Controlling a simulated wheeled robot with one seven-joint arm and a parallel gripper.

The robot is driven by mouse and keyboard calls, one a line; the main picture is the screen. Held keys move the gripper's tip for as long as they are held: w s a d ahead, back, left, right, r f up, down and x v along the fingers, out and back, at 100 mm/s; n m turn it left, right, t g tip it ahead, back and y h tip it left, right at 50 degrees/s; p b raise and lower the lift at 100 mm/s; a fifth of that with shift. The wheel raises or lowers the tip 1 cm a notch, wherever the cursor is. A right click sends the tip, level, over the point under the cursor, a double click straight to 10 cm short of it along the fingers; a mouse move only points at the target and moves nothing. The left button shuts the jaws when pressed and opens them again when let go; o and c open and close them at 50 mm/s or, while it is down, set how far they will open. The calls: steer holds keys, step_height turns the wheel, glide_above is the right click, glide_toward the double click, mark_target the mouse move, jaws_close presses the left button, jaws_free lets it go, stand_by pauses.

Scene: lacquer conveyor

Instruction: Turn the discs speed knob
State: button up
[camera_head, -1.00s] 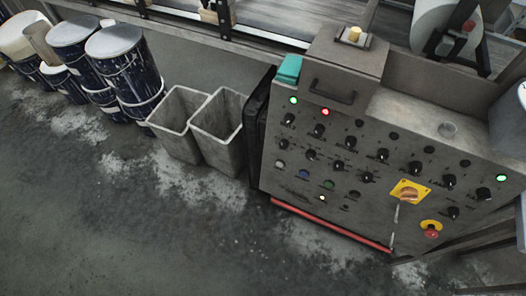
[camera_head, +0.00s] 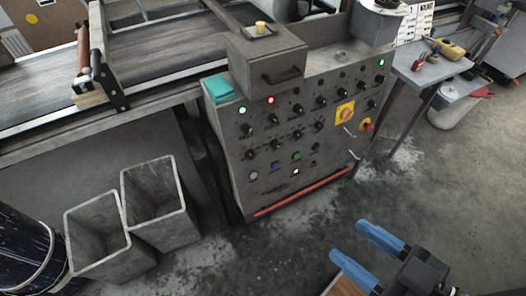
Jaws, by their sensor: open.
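The grey control panel (camera_head: 262,165) stands in the middle of the view, its sloped front covered with rows of black knobs (camera_head: 297,108). The labels are too small to read, so I cannot tell which knob is the discs speed knob. Green and red lamps light the top row, and a yellow rotary switch (camera_head: 345,112) and a red button (camera_head: 367,125) sit at the right. My gripper (camera_head: 347,239) shows at the lower right with two blue fingers apart. It is open, well in front of the panel and not touching it.
Two grey bins (camera_head: 97,238) and a dark paint-stained drum (camera_head: 24,250) stand at the left. A conveyor (camera_head: 165,52) runs behind. A side table (camera_head: 432,71) with tools stands right of the panel. The floor before the panel is clear.

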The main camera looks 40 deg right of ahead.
steer(key=w+d+f+m+h+b, duration=0.1)
steer(key=w+f+b, duration=0.15)
steer(key=f, duration=0.25)
steer(key=w+d+f+b, duration=0.1)
steer(key=w+f, duration=0.2)
steer(key=f, duration=0.2)
steer(key=m+t+h+b, duration=0.2)
steer(key=m+h+b, duration=0.25)
steer(key=b, duration=0.65)
glide_toward(276, 147)
steer(key=shift+x, duration=4.1)
steer(key=shift+r, duration=0.1)
steer(key=shift+c, duration=0.4)
steer(key=c, duration=1)
steer(key=shift+o, duration=0.2)
steer(key=shift+n, duration=0.35)
